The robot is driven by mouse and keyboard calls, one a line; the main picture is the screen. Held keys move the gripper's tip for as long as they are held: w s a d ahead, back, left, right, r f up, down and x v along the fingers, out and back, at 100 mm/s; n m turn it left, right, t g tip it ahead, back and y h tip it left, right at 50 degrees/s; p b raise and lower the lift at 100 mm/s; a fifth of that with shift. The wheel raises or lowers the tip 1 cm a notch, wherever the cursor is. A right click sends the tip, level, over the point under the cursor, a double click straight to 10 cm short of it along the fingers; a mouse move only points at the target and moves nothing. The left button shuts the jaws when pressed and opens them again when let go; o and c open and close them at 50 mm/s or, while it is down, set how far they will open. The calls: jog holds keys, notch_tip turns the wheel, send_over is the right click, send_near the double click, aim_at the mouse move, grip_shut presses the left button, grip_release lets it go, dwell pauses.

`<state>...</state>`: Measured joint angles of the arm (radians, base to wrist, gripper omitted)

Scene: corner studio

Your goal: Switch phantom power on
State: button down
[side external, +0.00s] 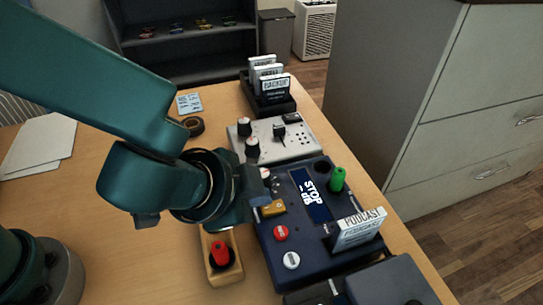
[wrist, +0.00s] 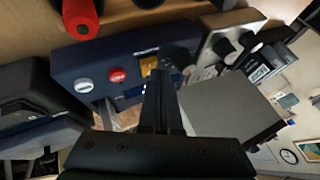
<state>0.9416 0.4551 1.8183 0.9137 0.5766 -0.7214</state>
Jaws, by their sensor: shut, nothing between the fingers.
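A navy recorder box (side external: 300,250) stands on the desk, its screen (side external: 311,194) reading "STOP". On its top are a white button (side external: 291,260), a red button (side external: 281,233), a yellow switch (side external: 273,208) and small metal parts beside my gripper. I cannot read which control is phantom power, nor its setting. A green peg (side external: 337,179) stands at the box's far right. My gripper (side external: 262,205) is shut and empty, over the box's left edge close to the yellow switch. In the wrist view the fingers (wrist: 158,75) partly cover the yellow switch (wrist: 148,66); contact cannot be told.
A wooden holder (side external: 226,278) with a red peg (side external: 219,253) stands left of the box. A grey knob unit (side external: 285,143) and a card rack (side external: 270,106) stand behind. A "PODCAST" card (side external: 358,230) stands at the front right.

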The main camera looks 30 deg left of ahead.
jog(key=shift+f, duration=0.4)
dwell(0.5)
jog(key=shift+r, duration=0.75)
notch_tip(320, 180, up, 6)
dwell(0.7)
